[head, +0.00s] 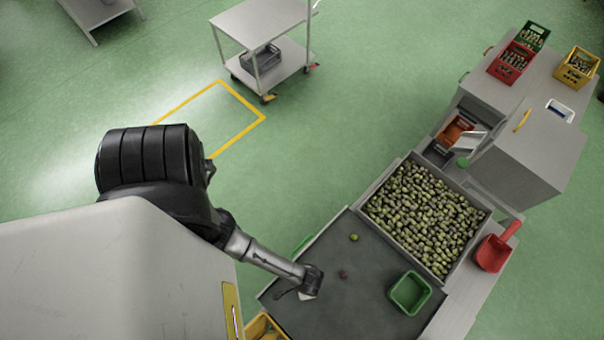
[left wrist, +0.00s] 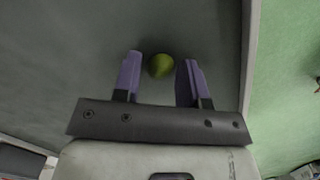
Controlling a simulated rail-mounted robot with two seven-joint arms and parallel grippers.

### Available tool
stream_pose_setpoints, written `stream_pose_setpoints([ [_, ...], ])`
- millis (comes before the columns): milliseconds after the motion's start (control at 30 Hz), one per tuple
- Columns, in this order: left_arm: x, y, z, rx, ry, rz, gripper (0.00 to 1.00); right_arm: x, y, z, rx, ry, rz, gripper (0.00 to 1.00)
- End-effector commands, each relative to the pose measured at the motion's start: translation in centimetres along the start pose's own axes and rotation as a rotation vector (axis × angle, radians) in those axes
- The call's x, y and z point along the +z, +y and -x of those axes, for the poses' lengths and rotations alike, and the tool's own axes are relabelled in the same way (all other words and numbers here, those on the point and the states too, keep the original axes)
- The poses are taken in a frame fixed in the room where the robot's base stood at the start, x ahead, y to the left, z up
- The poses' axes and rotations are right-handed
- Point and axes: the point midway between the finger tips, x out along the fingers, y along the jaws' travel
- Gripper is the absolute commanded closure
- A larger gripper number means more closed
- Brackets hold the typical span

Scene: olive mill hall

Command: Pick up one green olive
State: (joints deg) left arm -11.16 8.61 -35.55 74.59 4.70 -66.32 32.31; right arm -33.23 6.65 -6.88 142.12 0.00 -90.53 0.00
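In the head view a green olive (head: 354,237) lies on the dark grey tray surface (head: 375,255). A dark purple olive (head: 343,274) lies nearer to my left gripper. My left gripper (head: 308,287) hangs over the tray's left part; its fingers are mostly hidden in this view. In the left wrist view the two purple fingers of my left gripper (left wrist: 161,62) are apart. A green olive (left wrist: 161,66) shows in the gap between the fingertips, with space on both sides. I cannot tell whether it is the same olive as in the head view. My right gripper is not in view.
A bin full of olives (head: 374,175) stands beside the tray. A green container (head: 395,291) sits on the tray's right part. A red scoop (head: 493,252) lies right of the bin. The tray's raised edge (left wrist: 248,60) runs close to the right finger.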

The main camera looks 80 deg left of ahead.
Motion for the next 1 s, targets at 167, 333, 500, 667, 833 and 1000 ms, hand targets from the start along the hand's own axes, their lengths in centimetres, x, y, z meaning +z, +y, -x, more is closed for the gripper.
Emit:
stream_pose_setpoints([
  [167, 0.0, 0.0, 0.0, 0.0, 0.0, 0.0, 0.79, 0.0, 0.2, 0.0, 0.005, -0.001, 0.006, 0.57],
  [333, 0.0, 0.0, 0.0, 0.0, 0.0, 0.0, 0.95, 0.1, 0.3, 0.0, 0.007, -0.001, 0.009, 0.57],
  [500, 0.0, 0.0, 0.0, 0.0, 0.0, 0.0, 0.99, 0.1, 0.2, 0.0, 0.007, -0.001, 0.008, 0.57],
  [667, 0.0, 0.0, 0.0, 0.0, 0.0, 0.0, 1.0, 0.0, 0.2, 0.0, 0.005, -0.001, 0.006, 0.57],
  [833, 0.0, 0.0, 0.1, 0.0, 0.0, 0.0, 1.0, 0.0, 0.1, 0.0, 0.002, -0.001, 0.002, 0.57],
  [1000, 0.1, 0.0, 1.1, 0.001, 0.002, 0.0, 0.99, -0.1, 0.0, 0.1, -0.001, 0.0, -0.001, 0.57],
])
